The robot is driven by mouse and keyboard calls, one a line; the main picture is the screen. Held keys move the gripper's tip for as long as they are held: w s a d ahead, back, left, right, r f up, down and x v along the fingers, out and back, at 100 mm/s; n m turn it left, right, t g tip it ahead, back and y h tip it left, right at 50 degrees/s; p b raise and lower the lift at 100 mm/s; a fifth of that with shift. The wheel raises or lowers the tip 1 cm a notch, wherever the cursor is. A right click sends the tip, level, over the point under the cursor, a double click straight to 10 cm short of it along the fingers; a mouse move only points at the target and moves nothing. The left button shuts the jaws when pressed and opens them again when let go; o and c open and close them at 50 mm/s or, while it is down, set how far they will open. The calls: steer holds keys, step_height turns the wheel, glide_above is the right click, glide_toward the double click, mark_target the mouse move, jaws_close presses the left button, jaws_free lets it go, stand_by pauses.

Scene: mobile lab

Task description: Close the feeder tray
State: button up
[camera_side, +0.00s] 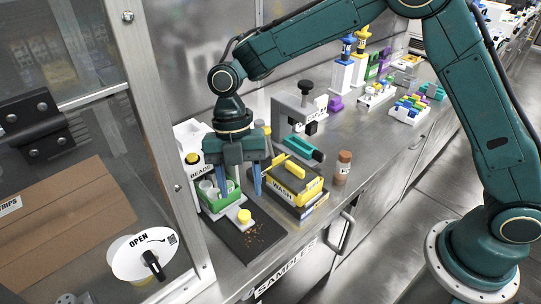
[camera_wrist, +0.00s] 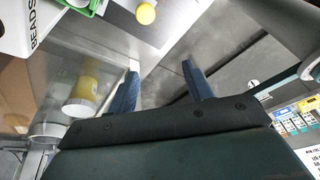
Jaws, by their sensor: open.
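The feeder marked BEADS is a white housing (camera_side: 190,140) at the left of the bench; part of it shows at upper left in the wrist view (camera_wrist: 38,22). Its green tray (camera_side: 213,206) sticks out at the front, holding clear containers. A yellow knob (camera_side: 244,216) sits on a pale plate in front of the tray; the knob also shows at the top of the wrist view (camera_wrist: 146,14). My gripper (camera_side: 240,188) points down above and behind the knob, with its blue fingers apart and nothing between them. It also shows open in the wrist view (camera_wrist: 160,75). Whether a finger touches the tray is unclear.
A dark mat (camera_side: 262,240) with scattered beads lies before the feeder. A yellow WASH box (camera_side: 295,178) stands close right of my gripper, with a brown-capped vial (camera_side: 343,165) beyond. A framed clear panel (camera_side: 165,150) bounds the left side.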

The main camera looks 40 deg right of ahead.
mark_target(244, 214)
steer(key=r+m+t, duration=0.1)
steer(key=m, duration=0.6)
steer(key=w+r+m+t+h, duration=0.1)
steer(key=m, duration=0.7)
steer(key=d+m+t, duration=0.1)
steer(key=m, duration=0.7)
steer(key=shift+w+d+r+h, duration=0.1)
steer(key=shift+w+r+h, duration=0.2)
steer(key=shift+r, duration=0.1)
steer(key=shift+f, duration=0.1)
step_height(244, 214, down, 14)
steer(key=shift+r, duration=0.15)
jaws_close()
